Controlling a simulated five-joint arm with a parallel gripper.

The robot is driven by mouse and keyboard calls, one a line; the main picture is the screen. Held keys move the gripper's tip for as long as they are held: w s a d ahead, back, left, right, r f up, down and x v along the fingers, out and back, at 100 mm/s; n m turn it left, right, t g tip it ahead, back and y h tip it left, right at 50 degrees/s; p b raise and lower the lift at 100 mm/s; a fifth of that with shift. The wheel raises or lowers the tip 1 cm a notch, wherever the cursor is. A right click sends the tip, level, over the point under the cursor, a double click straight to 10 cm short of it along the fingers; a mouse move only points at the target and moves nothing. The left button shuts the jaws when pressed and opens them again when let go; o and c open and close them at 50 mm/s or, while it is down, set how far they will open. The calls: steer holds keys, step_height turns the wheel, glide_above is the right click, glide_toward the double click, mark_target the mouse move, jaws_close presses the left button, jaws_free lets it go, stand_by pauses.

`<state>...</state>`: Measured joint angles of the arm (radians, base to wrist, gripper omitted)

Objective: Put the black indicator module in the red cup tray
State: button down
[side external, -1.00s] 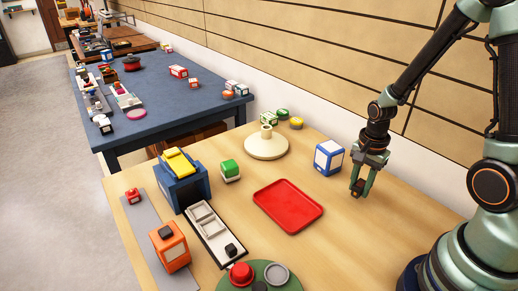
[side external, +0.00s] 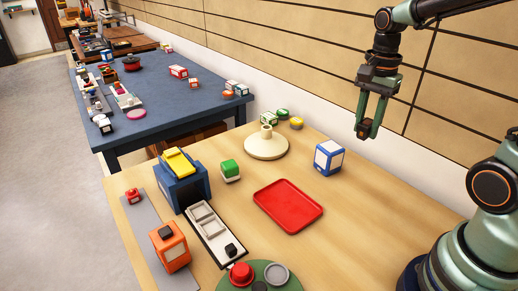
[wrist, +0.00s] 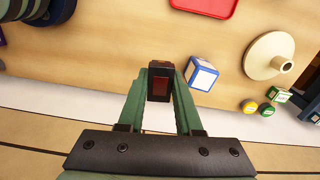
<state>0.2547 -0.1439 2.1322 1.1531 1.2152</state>
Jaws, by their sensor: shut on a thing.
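The black indicator module (wrist: 159,82), a dark block with a dark red face, is between the fingers of my gripper (wrist: 160,88) in the wrist view. The fingers are shut on its sides. In the side view my gripper (side external: 368,132) points down, well above the table's right side near the wall; the module is hard to make out there. The red cup tray (side external: 288,206) lies flat and empty on the table, left of and below my gripper. Its edge also shows at the top of the wrist view (wrist: 203,6).
A blue-and-white box (side external: 328,158) stands between the tray and the wall. A cream round stand (side external: 266,149) is behind the tray. A green-and-white block (side external: 230,171), a white two-pocket panel (side external: 213,232) and an orange box (side external: 170,247) stand left. A green disc with red knob (side external: 240,274) is in front.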

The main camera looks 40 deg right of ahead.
steer(key=m, duration=0.1)
glide_above(287, 205)
step_height(287, 205, down, 20)
steer(key=shift+r, duration=0.2)
steer(key=shift+f, duration=0.15)
steer(key=c, duration=0.6)
jaws_free()
